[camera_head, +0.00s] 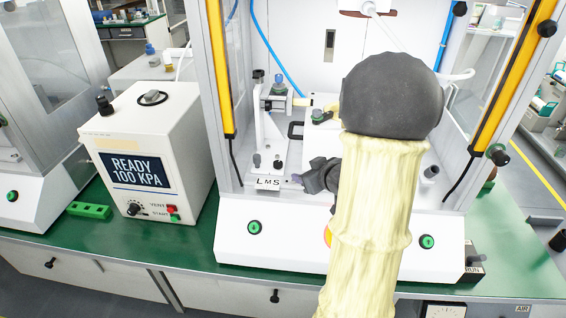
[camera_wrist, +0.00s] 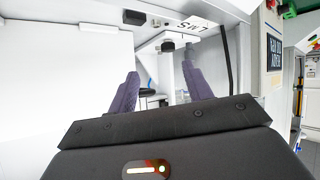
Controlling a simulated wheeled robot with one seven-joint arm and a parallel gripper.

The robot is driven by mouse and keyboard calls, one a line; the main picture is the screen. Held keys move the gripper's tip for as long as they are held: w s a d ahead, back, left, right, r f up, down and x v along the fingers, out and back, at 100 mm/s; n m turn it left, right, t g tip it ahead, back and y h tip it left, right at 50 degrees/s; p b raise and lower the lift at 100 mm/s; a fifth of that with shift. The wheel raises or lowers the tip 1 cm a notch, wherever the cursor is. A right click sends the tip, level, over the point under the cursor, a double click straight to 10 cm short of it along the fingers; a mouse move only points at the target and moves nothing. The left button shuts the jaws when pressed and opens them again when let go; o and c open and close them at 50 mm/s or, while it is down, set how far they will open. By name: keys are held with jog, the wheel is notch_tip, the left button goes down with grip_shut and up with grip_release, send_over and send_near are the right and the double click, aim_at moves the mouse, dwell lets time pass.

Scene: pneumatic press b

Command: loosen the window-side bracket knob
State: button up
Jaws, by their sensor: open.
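A white upright bracket (camera_head: 270,130) stands inside the press. Two small dark knobs, a left one (camera_head: 256,160) and a right one (camera_head: 277,164), sit low on its front, above a plate marked LMS (camera_head: 268,183). I cannot tell which is the window-side one. My gripper (camera_head: 308,180) is just right of the plate, partly hidden by my arm. In the wrist view my gripper (camera_wrist: 160,70) is open, its two dark fingers apart with nothing gripped. A dark round knob (camera_wrist: 168,46) on a white part shows beyond and between the fingertips; the LMS plate (camera_wrist: 197,24) is nearby.
A white control box (camera_head: 150,150) reading READY 100 KPA stands left of the press on the green bench (camera_head: 190,245). Yellow-edged posts (camera_head: 223,80) flank the press opening. The press front carries green buttons (camera_head: 255,227). My arm hides the opening's right-centre.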

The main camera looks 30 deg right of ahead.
jog(key=s+a+f+m+g, duration=0.1)
jog(key=s+a+g, duration=0.3)
jog(key=s+a, duration=0.3)
jog(key=s+a+f+m+g, duration=0.1)
jog(key=s+a+g, duration=0.4)
jog(key=a, duration=0.8)
jog(key=shift+s+a+f, duration=0.3)
jog(key=shift+s+f, duration=0.45)
jog(key=shift+s, duration=0.45)
jog(key=shift+w, duration=0.1)
jog(key=c, duration=0.3)
jog(key=shift+d, duration=0.2)
